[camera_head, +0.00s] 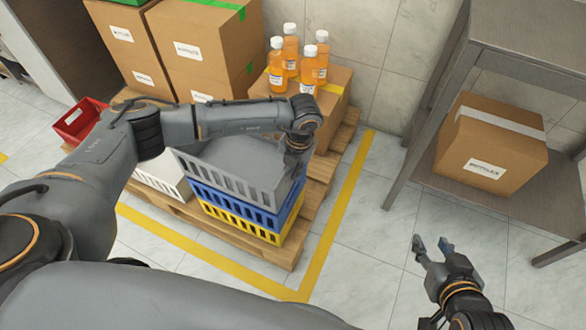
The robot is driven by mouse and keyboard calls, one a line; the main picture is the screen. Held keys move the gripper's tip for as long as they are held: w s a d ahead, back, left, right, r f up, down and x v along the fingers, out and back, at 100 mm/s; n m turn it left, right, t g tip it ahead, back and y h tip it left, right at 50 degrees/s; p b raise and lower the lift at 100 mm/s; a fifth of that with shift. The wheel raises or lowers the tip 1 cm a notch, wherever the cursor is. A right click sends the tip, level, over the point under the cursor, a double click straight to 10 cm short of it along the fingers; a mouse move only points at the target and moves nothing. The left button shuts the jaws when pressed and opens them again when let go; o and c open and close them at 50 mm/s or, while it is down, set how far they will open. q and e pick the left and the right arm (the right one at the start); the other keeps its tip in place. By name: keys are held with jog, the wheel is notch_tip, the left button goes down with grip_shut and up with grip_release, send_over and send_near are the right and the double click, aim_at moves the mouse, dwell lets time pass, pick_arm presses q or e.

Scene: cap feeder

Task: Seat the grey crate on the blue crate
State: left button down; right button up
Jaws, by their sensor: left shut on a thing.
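The grey crate (222,176) is at the top of a stack on the wooden pallet, right above the blue crate (238,205). The grey crate looks slightly tilted and its left end sticks out past the blue one; I cannot tell whether it rests fully on it. The blue crate sits on a yellow crate (244,228). My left gripper (294,160) is shut on the grey crate at its right side; the fingertips are partly hidden. My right gripper (433,246) is open and empty above the floor at the lower right.
A white crate (160,176) stands left of the stack on the pallet (318,176). Cardboard boxes (205,50) and several orange bottles (308,68) are behind. A red bin (80,120) is at the left. A grey shelf (520,38) with a box (490,150) is at the right.

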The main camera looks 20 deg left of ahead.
jog(key=shift+w+a+r, duration=0.1)
dwell(0.6)
pick_arm(q)
jog(key=shift+f, duration=0.1)
dwell(0.5)
jog(key=shift+f, duration=0.1)
pick_arm(e)
jog(key=shift+w+r, duration=0.15)
jog(key=shift+r, duration=0.05)
jog(key=shift+t, duration=0.3)
jog(key=shift+f, duration=0.2)
dwell(0.3)
pick_arm(q)
jog(key=shift+f, duration=0.15)
pick_arm(e)
jog(key=shift+r, duration=0.2)
